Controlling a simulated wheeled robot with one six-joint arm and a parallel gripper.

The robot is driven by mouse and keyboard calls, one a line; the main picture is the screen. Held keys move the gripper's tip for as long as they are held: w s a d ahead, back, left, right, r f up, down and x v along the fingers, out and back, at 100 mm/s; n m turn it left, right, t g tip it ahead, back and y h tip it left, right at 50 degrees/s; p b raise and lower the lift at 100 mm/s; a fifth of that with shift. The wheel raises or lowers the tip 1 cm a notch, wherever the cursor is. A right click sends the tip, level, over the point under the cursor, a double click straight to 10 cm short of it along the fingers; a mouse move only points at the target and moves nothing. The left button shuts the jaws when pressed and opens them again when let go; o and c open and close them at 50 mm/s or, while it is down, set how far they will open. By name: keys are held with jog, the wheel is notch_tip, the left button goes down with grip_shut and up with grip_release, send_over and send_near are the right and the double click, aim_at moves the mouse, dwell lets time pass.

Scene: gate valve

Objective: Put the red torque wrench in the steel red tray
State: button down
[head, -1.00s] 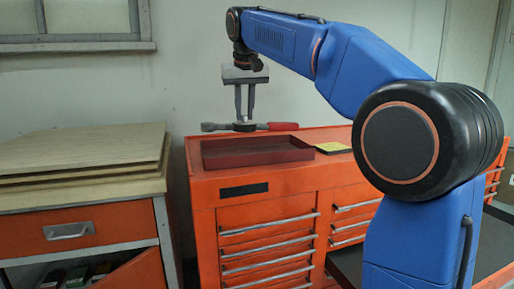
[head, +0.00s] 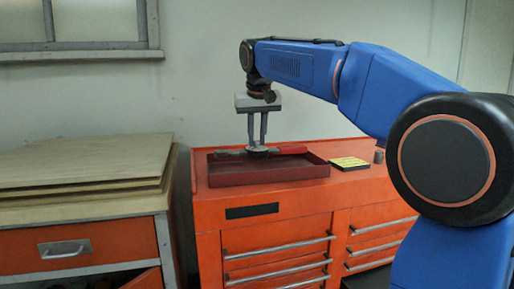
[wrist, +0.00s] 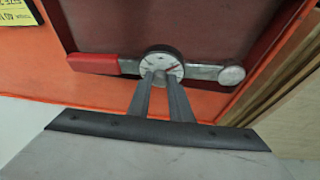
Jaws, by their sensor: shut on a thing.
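The torque wrench has a red handle (head: 288,148), a steel head and a round dial; in the wrist view its dial (wrist: 162,62) is in the middle, with the red handle to the left. My gripper (head: 257,147) points down and is shut on the wrench at the dial; in the wrist view its fingertips (wrist: 160,80) meet there. The red tray (head: 268,176) lies on the orange cabinet top. The wrench is level, at about the height of the tray's rim. I cannot tell whether it touches the tray floor.
A yellow-labelled item (head: 349,163) and a small grey cylinder (head: 379,156) sit right of the tray on the orange tool cabinet (head: 280,215). Stacked wooden boards (head: 85,160) lie on the bench at left. A wall is behind.

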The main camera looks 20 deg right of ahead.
aim_at(257, 145)
jog(key=shift+f, duration=1.55)
jog(key=c, duration=1.6)
grip_release()
jog(key=v, duration=1.2)
